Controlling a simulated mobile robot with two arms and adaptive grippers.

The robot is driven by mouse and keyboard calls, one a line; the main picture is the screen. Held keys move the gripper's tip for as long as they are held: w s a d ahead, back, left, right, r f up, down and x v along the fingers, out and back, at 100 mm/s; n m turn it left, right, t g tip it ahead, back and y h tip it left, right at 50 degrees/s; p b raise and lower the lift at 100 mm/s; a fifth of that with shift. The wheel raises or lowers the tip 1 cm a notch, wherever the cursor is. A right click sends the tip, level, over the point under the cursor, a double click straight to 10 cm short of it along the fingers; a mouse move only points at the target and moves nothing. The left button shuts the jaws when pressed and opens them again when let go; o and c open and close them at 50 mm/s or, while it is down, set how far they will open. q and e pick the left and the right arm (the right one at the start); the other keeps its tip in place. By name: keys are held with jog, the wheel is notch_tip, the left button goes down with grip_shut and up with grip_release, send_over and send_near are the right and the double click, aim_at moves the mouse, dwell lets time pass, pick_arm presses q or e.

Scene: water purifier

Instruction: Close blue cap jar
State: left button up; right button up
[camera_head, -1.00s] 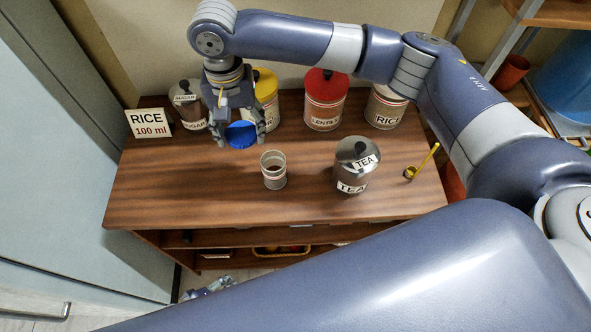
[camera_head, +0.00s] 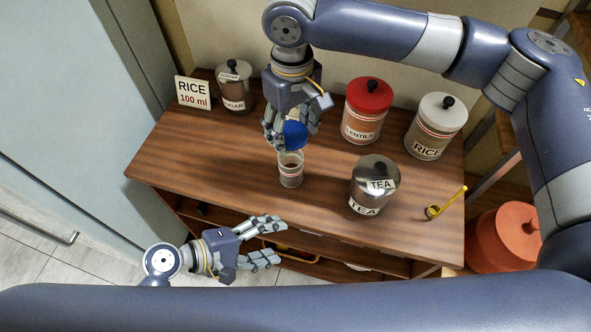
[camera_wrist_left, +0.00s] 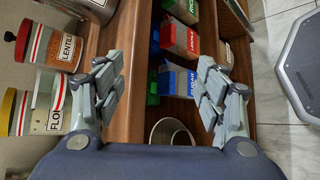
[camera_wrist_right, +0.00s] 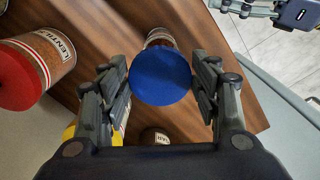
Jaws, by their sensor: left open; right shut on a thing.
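The blue cap (camera_head: 296,135) is in my right gripper (camera_head: 292,138), which is shut on it. In the right wrist view the cap (camera_wrist_right: 160,77) is a round blue disc between the fingers of my right gripper (camera_wrist_right: 160,80). The small open jar (camera_head: 291,172) stands upright on the wooden table, just below the cap in the head view. The cap appears to be above the jar; the exact gap cannot be told. My left gripper (camera_head: 280,240) is open and empty in front of the table's front edge, fingers pointing right.
The steel TEA jar (camera_head: 372,187) stands right of the open jar. A yellow scoop (camera_head: 447,203) is farther right. SUGAR (camera_head: 235,88), LENTILS (camera_head: 367,112) and RICE (camera_head: 436,127) jars stand at the back, with a RICE 100 ml sign (camera_head: 194,93). The table's left part is clear.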

pick_arm(q)
jog(key=w+n+h, duration=0.1)
jog(key=n, duration=0.1)
pick_arm(e)
jog(key=shift+a, duration=0.3)
jog(key=shift+d, duration=0.2)
pick_arm(q)
jog(key=n+t+h, duration=0.1)
jog(key=n+t, duration=0.6)
jog(key=n, duration=0.7)
send_near(282, 174)
jog(key=shift+w+d+f, duration=0.15)
jog(key=shift+w+f, duration=0.1)
jog(key=shift+f, duration=0.1)
jog(key=x, duration=1.2)
jog(key=shift+r, duration=0.25)
